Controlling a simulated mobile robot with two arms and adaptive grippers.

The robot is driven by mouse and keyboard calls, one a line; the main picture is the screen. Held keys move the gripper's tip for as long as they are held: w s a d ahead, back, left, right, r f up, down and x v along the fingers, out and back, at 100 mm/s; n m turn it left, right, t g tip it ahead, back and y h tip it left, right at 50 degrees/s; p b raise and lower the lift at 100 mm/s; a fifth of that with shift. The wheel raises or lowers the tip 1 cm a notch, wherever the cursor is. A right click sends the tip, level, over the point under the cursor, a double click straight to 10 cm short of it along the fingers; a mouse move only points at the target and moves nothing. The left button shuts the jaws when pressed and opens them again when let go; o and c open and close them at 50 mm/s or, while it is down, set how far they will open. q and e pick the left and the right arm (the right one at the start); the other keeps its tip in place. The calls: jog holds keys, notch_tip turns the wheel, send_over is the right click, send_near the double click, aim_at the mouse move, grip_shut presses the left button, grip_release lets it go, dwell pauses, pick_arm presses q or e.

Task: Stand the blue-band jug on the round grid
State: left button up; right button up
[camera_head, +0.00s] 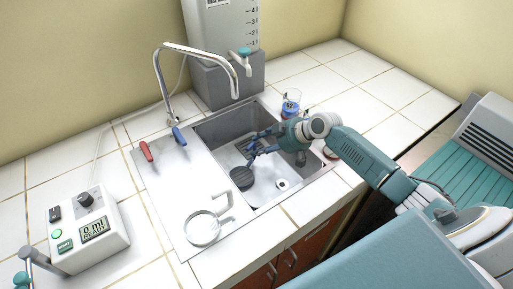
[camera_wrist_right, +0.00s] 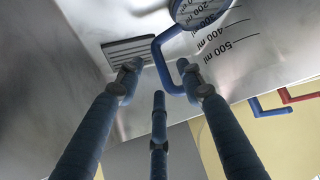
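My right gripper (camera_head: 253,149) reaches down into the sink. In the right wrist view its fingertips (camera_wrist_right: 160,72) are spread around the blue handle of a clear jug (camera_wrist_right: 223,40). The handle lies between them, with a visible gap to the left fingertip. The jug carries black millilitre marks, and a blue-edged dark oval shows at the frame's top. In the head view the jug is hard to make out against the metal. My left gripper is not in view.
A handled clear vessel (camera_head: 202,229) stands on the drainboard. Another clear vessel with blue (camera_head: 290,103) is behind the sink. The tap (camera_head: 200,50) arches over the sink. Red (camera_head: 146,150) and blue (camera_head: 179,136) levers stand beside it. A display box (camera_head: 88,220) is at left.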

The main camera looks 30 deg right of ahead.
jog(key=v, duration=0.4)
jog(key=shift+s+r, duration=0.1)
dwell(0.3)
